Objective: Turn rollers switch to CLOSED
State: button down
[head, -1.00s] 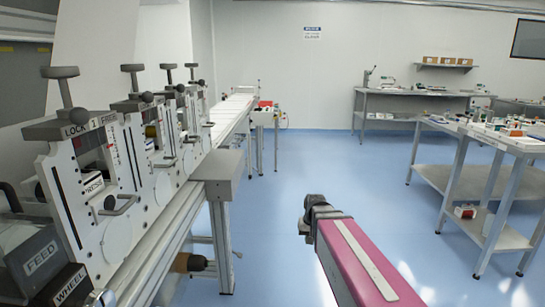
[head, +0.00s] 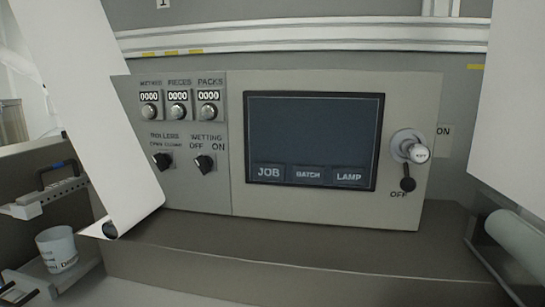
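The rollers switch (head: 162,160) is a small black rotary knob at the lower left of a grey control panel (head: 330,210) in the head view. Its label above reads ROLLERS, with OPEN on the left and CLOSED on the right. The knob looks tilted, but I cannot tell for sure which side it points to. A similar black wetting switch (head: 204,163), marked OFF and ON, sits just to its right. My gripper is not in view now.
Above the switches are several counter knobs (head: 179,110). A dark screen (head: 313,135) and a lever switch (head: 411,150) are to the right. A white paper web (head: 105,120) hangs close to the panel's left edge. A white cup (head: 57,250) stands lower left.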

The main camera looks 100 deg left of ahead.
aim_at(162, 161)
jog(key=u, duration=4.3)
